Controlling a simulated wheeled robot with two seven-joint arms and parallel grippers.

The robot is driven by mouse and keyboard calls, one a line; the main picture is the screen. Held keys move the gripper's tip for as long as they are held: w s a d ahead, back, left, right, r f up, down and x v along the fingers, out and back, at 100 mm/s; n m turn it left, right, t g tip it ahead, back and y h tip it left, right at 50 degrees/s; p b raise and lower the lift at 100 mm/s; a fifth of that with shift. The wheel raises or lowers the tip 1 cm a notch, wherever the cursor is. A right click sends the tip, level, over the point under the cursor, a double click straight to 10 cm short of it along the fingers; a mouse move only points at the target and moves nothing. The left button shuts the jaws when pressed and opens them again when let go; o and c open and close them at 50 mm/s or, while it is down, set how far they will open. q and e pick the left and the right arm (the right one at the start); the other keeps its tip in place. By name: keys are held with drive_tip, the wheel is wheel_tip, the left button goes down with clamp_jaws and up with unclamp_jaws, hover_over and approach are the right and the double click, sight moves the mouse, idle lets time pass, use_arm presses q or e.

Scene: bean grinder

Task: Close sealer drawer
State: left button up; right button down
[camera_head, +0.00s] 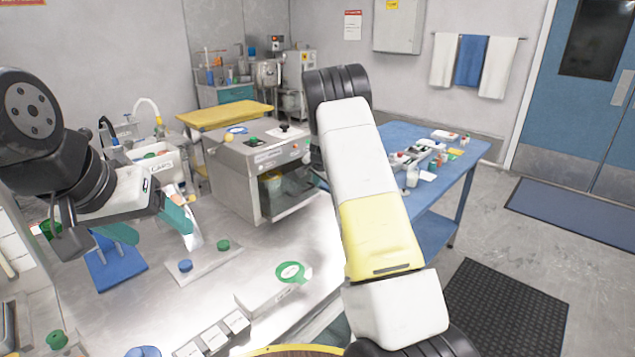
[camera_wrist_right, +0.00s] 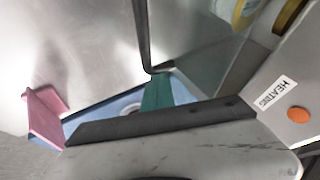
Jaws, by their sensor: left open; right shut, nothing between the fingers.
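The sealer (camera_head: 250,160) is a grey metal box on the steel bench in the head view. Its clear-walled drawer (camera_head: 300,200) is low on the front and appears to stick out, with something yellow inside. The right wrist view shows a sealer panel (camera_wrist_right: 297,80) marked HEATING with an orange button. My right gripper (camera_wrist_right: 157,90) shows there only as a teal fingertip piece, shut and empty, partly covered by a dark bar; contact with the drawer is unclear. My right forearm hides it in the head view. My left gripper (camera_head: 150,222) is open and empty above the bench.
A blue stand (camera_head: 115,265), a plate with blue and green caps (camera_head: 200,262), and a box with green tape (camera_head: 285,285) stand on the bench (camera_head: 160,305). A CAPS bin (camera_head: 160,165) is behind my left gripper. A blue table (camera_head: 465,165) stands right.

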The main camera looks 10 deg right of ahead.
drive_tip(key=w+a, duration=0.2)
drive_tip(key=w, duration=0.1)
drive_tip(key=w+a, duration=0.1)
drive_tip(key=shift+w, duration=0.2)
drive_tip(key=shift+w+a+r, duration=0.15)
drive_tip(key=shift+w+a, duration=0.1)
drive_tip(key=shift+w, duration=0.1)
drive_tip(key=shift+r, duration=0.1)
